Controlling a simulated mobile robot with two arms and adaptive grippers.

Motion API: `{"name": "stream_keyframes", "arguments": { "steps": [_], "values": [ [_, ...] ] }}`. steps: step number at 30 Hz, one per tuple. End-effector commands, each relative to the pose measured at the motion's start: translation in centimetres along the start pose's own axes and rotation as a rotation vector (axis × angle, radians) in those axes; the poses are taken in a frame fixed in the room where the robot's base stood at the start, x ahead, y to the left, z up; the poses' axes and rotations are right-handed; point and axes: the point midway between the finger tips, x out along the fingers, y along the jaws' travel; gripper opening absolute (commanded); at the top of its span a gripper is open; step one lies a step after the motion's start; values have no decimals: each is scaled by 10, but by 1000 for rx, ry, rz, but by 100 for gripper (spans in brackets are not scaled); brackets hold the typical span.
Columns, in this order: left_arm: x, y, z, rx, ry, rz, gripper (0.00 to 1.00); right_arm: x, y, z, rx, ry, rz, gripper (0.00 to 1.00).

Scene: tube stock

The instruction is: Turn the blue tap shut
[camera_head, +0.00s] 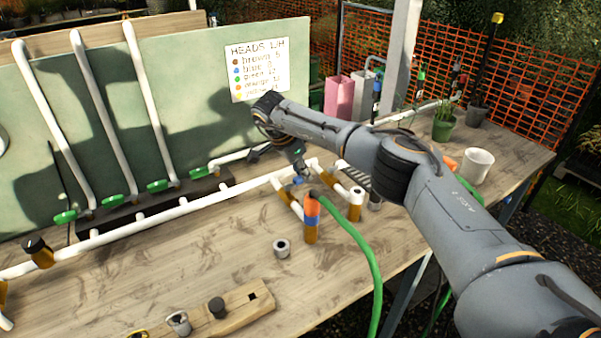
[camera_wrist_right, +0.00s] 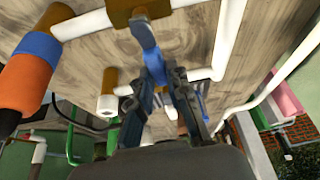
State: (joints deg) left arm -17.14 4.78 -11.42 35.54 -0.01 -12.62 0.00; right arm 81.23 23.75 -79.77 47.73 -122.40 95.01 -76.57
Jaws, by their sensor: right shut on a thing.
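The blue tap (camera_head: 298,181) shows as a small blue patch on the white and brown pipework near the middle of the table in the head view. In the right wrist view the blue tap (camera_wrist_right: 145,35) is a blue lever running from a brown fitting down between the fingers. My right gripper (camera_head: 302,171) reaches down to it from above and is shut on it. The fingers (camera_wrist_right: 163,78) hide part of the lever in the wrist view. My left gripper is not in view.
An orange and blue hose end (camera_head: 311,212) with a green hose (camera_head: 372,262) stands close in front of the tap. Several green taps (camera_head: 160,186) line the back left. A grey ring (camera_head: 281,248) and a wooden block (camera_head: 240,310) lie nearer. A white cup (camera_head: 478,166) stands right.

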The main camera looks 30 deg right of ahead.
Motion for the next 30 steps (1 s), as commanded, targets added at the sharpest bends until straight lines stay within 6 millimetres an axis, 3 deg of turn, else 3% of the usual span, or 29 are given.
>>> {"name": "stream_keyframes", "arguments": {
  "steps": [21, 22, 25, 30],
  "values": [
    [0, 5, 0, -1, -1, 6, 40, -1, 2, 0, 75, -4, 29, 0],
    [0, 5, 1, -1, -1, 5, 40, -1, 2, 0, 75, -4, 29, 18],
    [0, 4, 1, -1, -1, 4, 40, 0, 2, 0, 74, -4, 29, 39],
    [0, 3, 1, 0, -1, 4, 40, 0, 2, 0, 73, -3, 29, 40]
  ]
}}
